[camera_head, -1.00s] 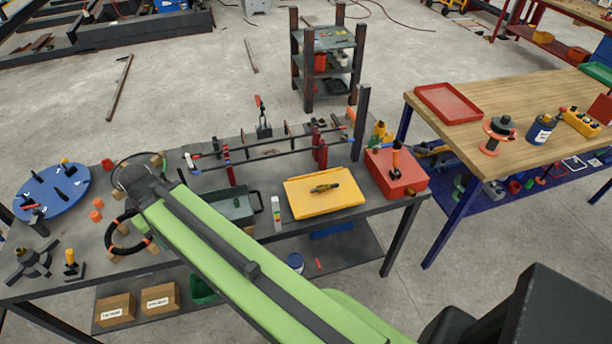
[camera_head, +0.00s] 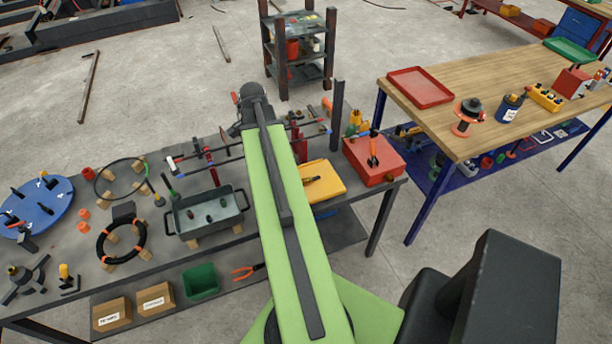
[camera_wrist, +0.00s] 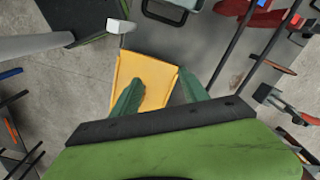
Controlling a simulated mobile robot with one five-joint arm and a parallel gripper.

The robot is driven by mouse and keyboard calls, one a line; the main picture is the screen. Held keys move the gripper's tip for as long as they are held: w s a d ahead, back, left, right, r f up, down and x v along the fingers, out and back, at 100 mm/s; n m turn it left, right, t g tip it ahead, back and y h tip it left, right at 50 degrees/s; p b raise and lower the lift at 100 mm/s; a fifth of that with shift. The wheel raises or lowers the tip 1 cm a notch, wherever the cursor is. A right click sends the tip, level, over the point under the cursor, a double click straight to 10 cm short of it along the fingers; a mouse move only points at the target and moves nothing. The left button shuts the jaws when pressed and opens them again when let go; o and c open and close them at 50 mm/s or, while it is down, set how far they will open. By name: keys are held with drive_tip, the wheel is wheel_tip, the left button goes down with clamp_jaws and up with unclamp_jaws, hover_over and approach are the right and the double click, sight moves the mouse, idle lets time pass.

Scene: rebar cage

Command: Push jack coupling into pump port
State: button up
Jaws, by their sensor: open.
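A yellow tray (camera_head: 325,172) stands on the dark workbench, partly hidden by my green arm in the head view. A small dark and brassy fitting (camera_head: 312,180), perhaps the jack coupling, lies on it. A red box (camera_head: 362,158) with an orange-handled part on top, perhaps the pump, stands right of the tray; I cannot make out its port clearly. In the wrist view my gripper (camera_wrist: 160,90) is open, its two green fingers apart above the yellow tray (camera_wrist: 130,68). The left finger covers part of the tray, and no fitting shows between the fingers.
A rack of dark bars (camera_head: 270,142) stands behind the tray. A grey bin (camera_head: 180,222) and black ring (camera_head: 105,245) lie left. A dark post (camera_head: 336,115) rises behind the red box. A wooden table (camera_head: 440,120) stands right, with a floor gap between.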

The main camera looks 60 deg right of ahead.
drive_tip(key=s+d+r+m+p, duration=0.1)
drive_tip(key=s+d+r+m, duration=0.1)
drive_tip(key=s+d+m, duration=0.6)
drive_tip(key=n+b, duration=0.2)
drive_tip(key=b, duration=1.1)
hover_over(306, 179)
wheel_tip(306, 179, down, 13)
drive_tip(key=shift+a+r, duration=0.1)
drive_tip(key=shift+r, duration=0.05)
wheel_tip(306, 179, down, 5)
drive_tip(key=b, duration=0.4)
drive_tip(key=shift+w+b, duration=0.1)
drive_tip(key=shift+b, duration=0.3)
drive_tip(key=shift+r, duration=0.1)
clamp_jaws()
